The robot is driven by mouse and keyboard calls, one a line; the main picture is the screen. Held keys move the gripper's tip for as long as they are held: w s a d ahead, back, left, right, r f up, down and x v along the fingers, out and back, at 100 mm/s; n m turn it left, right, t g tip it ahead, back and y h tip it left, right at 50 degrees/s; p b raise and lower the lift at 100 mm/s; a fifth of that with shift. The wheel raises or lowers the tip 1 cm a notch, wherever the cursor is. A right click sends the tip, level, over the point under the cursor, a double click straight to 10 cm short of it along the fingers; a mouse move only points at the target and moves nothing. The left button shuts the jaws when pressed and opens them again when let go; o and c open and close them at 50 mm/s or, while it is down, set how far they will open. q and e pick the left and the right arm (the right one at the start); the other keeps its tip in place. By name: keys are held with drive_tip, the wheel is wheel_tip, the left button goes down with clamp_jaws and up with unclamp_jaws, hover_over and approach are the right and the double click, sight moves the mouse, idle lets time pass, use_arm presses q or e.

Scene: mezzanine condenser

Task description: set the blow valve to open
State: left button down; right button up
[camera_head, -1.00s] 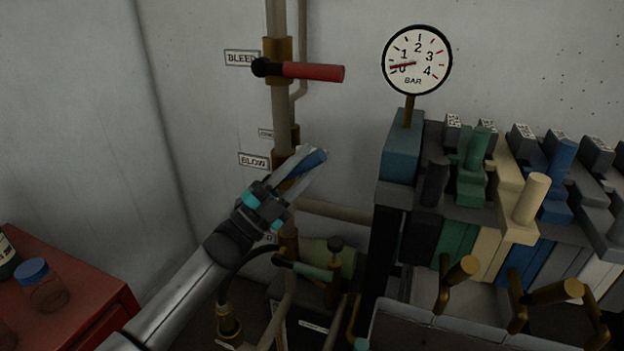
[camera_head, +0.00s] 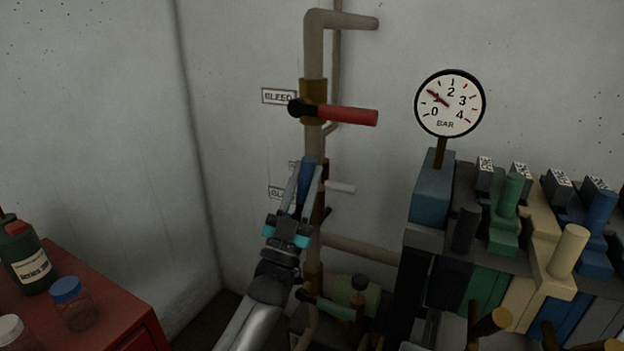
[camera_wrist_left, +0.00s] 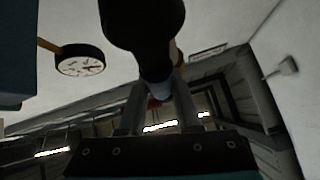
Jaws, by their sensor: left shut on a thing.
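The blow valve's blue handle (camera_head: 306,170) stands nearly upright along the vertical pipe, beside the partly hidden BLOW label (camera_head: 280,193). My left gripper (camera_head: 307,178) is shut on this handle from below, with a finger on each side. In the left wrist view, a dark rounded part (camera_wrist_left: 143,22) sits above the fingers (camera_wrist_left: 160,105) and hides what is behind it. The pressure gauge (camera_head: 449,104) has its needle between 0 and 2, pointing up and left. My right gripper is in neither view.
A red bleed handle (camera_head: 345,116) sticks out rightward above my left gripper. Coloured levers (camera_head: 507,200) crowd the right side. A red cabinet (camera_head: 110,318) with bottles is at left. The wall between is clear.

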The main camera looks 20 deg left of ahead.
use_arm(q)
drive_tip(key=shift+a+n+y, duration=0.2)
drive_tip(key=shift+n+y, duration=0.3)
drive_tip(key=c, duration=0.6)
unclamp_jaws()
drive_tip(key=b+v, duration=0.1)
drive_tip(key=v, duration=1.4)
drive_tip(key=shift+s, duration=0.1)
